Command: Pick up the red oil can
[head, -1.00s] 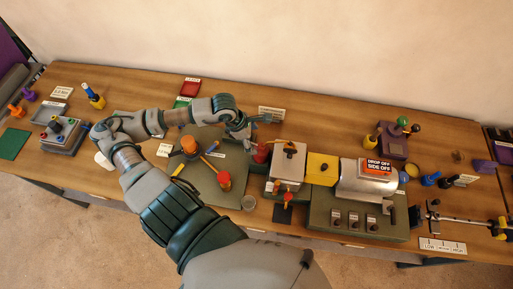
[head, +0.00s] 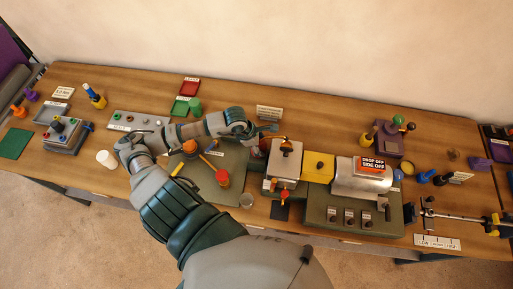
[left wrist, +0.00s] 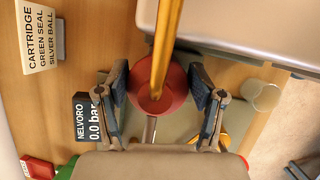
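The red oil can (left wrist: 152,105) is seen from above in the left wrist view, with its long golden spout (left wrist: 166,45) rising towards the camera. My left gripper (left wrist: 162,90) has one finger on each side of the can. The fingers are spread, with narrow gaps to the can's sides. In the head view my left gripper (head: 262,134) is at the can, which is mostly hidden behind it. The can's lower part is hidden. My right gripper is not in view.
A metal box machine (head: 286,163) stands close to the right of the can. A green-grey mat (head: 232,158) bears a red and orange container (head: 222,178). A clear cup (head: 247,200) is near the front edge.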

